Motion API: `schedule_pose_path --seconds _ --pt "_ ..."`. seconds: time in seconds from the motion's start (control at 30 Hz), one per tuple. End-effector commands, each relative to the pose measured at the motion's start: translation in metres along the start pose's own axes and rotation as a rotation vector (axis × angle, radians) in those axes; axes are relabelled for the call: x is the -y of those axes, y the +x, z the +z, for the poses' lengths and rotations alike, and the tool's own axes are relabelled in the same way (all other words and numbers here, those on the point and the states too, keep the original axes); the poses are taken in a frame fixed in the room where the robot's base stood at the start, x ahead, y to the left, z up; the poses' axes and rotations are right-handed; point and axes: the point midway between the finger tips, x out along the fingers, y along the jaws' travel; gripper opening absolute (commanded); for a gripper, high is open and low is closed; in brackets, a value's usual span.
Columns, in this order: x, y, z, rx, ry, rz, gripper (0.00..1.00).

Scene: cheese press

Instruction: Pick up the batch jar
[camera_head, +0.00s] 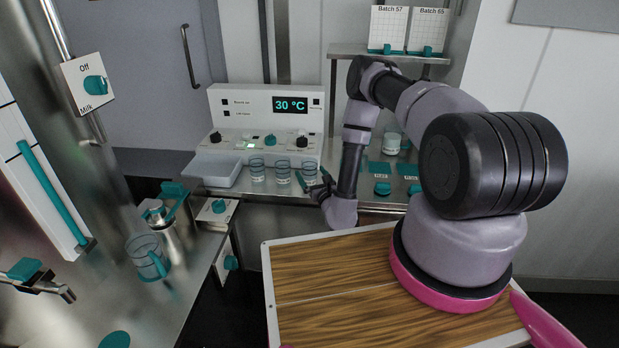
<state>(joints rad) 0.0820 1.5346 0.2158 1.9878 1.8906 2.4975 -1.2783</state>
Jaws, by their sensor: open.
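Three small clear glass jars with dark markings, a left one (256,169), a middle one (282,171) and a right one (309,172), stand in a row in front of the white control unit. A white jar (392,143) stands farther right on the counter, behind my arm. I cannot tell which of these is the batch jar. My gripper (321,182) is open, low at the counter's front edge, close to the right glass jar. Its fingers are small and dark here, and I cannot tell whether they touch the jar.
Teal-topped items (383,187) stand on the right of the counter. A clear jug (146,257) is on the left bench. A raised shelf (388,56) holds two batch cards.

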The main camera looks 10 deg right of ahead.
Motion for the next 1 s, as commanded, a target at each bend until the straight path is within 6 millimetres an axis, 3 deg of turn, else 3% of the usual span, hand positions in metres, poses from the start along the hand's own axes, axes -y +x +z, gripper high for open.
schedule_pose_path --seconds 0.13,0.23,0.5,0.73,1.0 --pt "0.009 -0.014 -0.023 -0.036 -0.01 -0.059 1.0" --pt "0.012 -0.011 -0.027 -0.041 -0.015 -0.074 1.0" --pt "0.015 0.029 -0.028 -0.039 -0.015 -0.075 1.0" --pt "0.017 0.047 -0.028 -0.041 -0.014 -0.074 1.0" --pt "0.021 0.085 -0.027 -0.04 -0.014 -0.074 1.0"
